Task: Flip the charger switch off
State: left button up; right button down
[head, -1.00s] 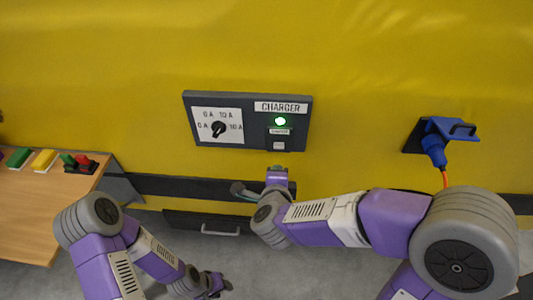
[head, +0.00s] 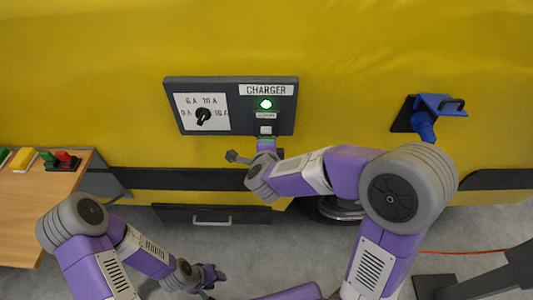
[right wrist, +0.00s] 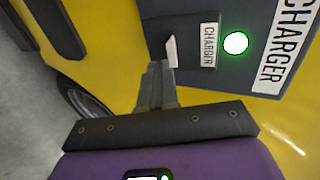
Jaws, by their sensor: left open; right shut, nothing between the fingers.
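The dark charger panel (head: 237,120) is on the yellow wall, with a lit green lamp (head: 266,104). The pale charger switch (head: 265,130) is below the lamp and its small label. In the right wrist view the switch (right wrist: 172,51) stands out as a white lever, close to my fingertips. My right gripper (head: 266,140) is shut and empty, just below the switch. Its fingers (right wrist: 157,72) also show in the right wrist view; I cannot tell whether they touch the switch. My left gripper (head: 218,276) is open and empty, low over the floor.
A black dial (head: 203,117) is on the panel's left side. A blue plug (head: 424,125) is on the wall at right. A wooden table (head: 40,205) with colored blocks stands at left. A drawer-like box (head: 180,214) with a handle is below the panel.

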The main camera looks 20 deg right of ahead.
aim_at(267, 134)
pick_arm(q)
jog(key=shift+f+b, duration=0.35)
jog(key=shift+f, duration=0.1)
pick_arm(e)
jog(key=shift+x, duration=2.3)
pick_arm(q)
jog(key=shift+f, duration=0.15)
